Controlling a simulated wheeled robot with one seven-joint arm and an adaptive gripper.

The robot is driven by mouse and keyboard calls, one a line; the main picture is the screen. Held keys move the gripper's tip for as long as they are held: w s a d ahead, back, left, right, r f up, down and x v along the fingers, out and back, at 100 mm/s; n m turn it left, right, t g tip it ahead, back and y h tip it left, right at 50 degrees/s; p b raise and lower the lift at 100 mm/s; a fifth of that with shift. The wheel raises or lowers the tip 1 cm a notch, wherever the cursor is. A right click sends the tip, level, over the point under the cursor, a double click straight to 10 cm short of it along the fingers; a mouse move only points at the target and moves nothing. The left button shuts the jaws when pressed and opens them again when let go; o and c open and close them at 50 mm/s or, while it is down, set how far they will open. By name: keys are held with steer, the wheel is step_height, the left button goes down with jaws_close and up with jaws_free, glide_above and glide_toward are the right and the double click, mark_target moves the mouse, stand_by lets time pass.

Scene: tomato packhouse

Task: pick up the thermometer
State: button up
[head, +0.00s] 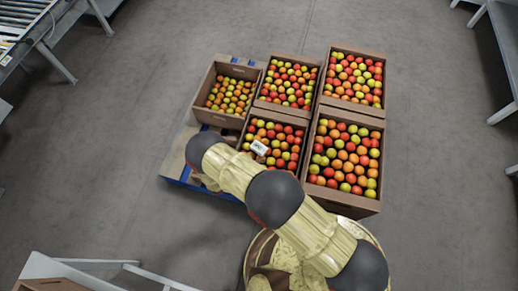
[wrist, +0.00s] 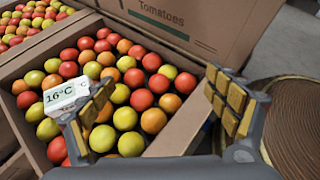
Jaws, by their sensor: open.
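The thermometer is a small white block (wrist: 66,97) reading "16°C" in the wrist view. It lies on top of the tomatoes in a cardboard crate (wrist: 185,130). In the head view the thermometer (head: 259,148) shows on the tomatoes of the front middle crate, just beyond my arm. My gripper (wrist: 165,103) is open in the wrist view, with padded fingers spread apart and nothing held between them. Its left finger overlaps the right end of the thermometer in the picture; I cannot tell whether they touch. In the head view my arm hides the gripper.
Several more tomato crates stand close around, including a front right one (head: 323,196) and a back left one (head: 213,117). A blue pallet (head: 178,172) shows at the left. A tall box wall marked "Tomatoes" (wrist: 200,25) rises behind the crate. Grey floor is clear around them.

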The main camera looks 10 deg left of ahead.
steer(key=f+n, duration=0.1)
steer(key=w+a+f+t, duration=0.1)
steer(key=f, duration=0.1)
steer(key=w+f+n+t+y, duration=0.1)
steer(key=shift+a+f+n, duration=0.2)
steer(key=shift+f+n, duration=0.1)
steer(key=shift+f, duration=0.1)
steer(key=w, duration=0.1)
steer(key=a+t, duration=0.1)
steer(key=w+a+n+y, duration=0.1)
steer(key=shift+w+a+f, duration=0.25)
steer(key=shift+w+f, duration=0.05)
steer(key=shift+w, duration=0.05)
steer(key=n+t+y, duration=0.1)
steer(key=t, duration=0.1)
glide_toward(260, 147)
steer(key=shift+w+d+f, duration=0.35)
steer(key=shift+d+f, duration=0.2)
steer(key=shift+f, duration=0.1)
steer(key=shift+w+r+n+t+y, duration=0.1)
steer(key=shift+w+n+t+y, duration=0.2)
steer(key=shift+n, duration=0.1)
steer(key=b+x, duration=0.3)
steer(key=x, duration=0.4)
steer(key=shift+w, duration=0.2)
steer(key=shift+c, duration=1.2)
steer(key=c, duration=1.1)
steer(key=shift+c, duration=0.4)
